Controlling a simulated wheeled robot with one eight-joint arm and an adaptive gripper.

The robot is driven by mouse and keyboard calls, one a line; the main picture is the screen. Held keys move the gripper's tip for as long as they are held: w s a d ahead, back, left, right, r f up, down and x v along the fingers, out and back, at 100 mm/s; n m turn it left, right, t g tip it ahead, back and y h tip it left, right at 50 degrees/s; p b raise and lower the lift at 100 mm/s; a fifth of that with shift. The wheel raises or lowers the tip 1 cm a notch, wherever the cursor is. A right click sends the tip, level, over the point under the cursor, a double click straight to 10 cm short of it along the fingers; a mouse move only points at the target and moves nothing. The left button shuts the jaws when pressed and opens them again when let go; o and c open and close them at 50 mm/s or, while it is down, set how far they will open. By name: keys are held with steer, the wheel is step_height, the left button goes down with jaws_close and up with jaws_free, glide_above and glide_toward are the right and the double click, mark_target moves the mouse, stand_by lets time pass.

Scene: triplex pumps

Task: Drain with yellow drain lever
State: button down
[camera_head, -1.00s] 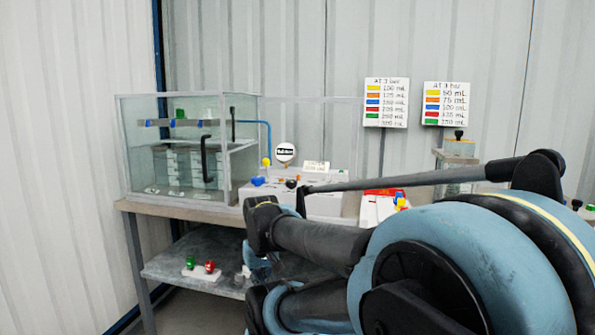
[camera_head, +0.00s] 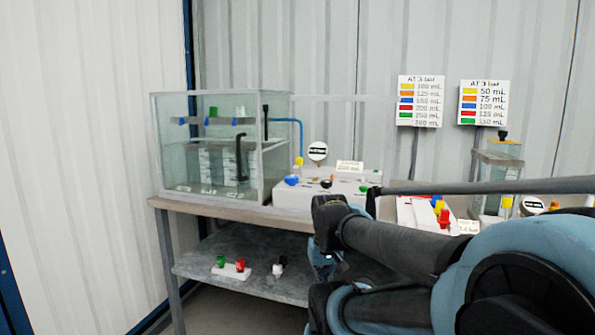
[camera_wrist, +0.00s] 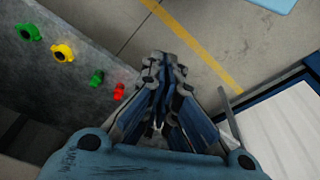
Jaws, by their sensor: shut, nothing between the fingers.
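A yellow knob-like handle (camera_wrist: 63,53) is on the grey surface (camera_wrist: 60,90) at the left of the wrist view, between a green handle (camera_wrist: 28,32) and a second green handle (camera_wrist: 97,78). A red handle (camera_wrist: 119,91) is closest to my gripper. My gripper (camera_wrist: 166,68) is shut and empty over the floor, to the right of these handles and apart from them. In the head view a small yellow knob (camera_head: 299,161) stands by the white box on the bench. I cannot tell which yellow part is the drain lever. My arm hides part of the bench.
A glass tank (camera_head: 220,165) stands on the bench. The lower shelf (camera_head: 215,275) holds a green lever (camera_head: 221,261) and a red lever (camera_head: 240,265). The floor past my fingertips is clear.

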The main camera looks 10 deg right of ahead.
steer(key=c, duration=2.2)
jaws_free()
steer(key=shift+c, duration=0.2)
steer(key=o, duration=0.5)
steer(key=shift+s+r, duration=0.25)
steer(key=shift+r, duration=0.05)
steer(key=o, duration=0.4)
steer(key=w+d+r+h, duration=0.1)
steer(key=w+r, duration=0.1)
steer(key=w+d+r+m+h, duration=0.1)
steer(key=w+r, duration=0.1)
steer(key=w+d+r+m+t, duration=0.1)
steer(key=w+r, duration=0.1)
steer(key=shift+w+r+h, duration=0.4)
steer(key=m+t+h, duration=0.5)
steer(key=m+t, duration=0.1)
steer(key=t, duration=0.2)
glide_toward(298, 164)
steer(key=x, duration=1.2)
steer(key=shift+w+f, duration=0.1)
steer(key=shift+f, duration=0.05)
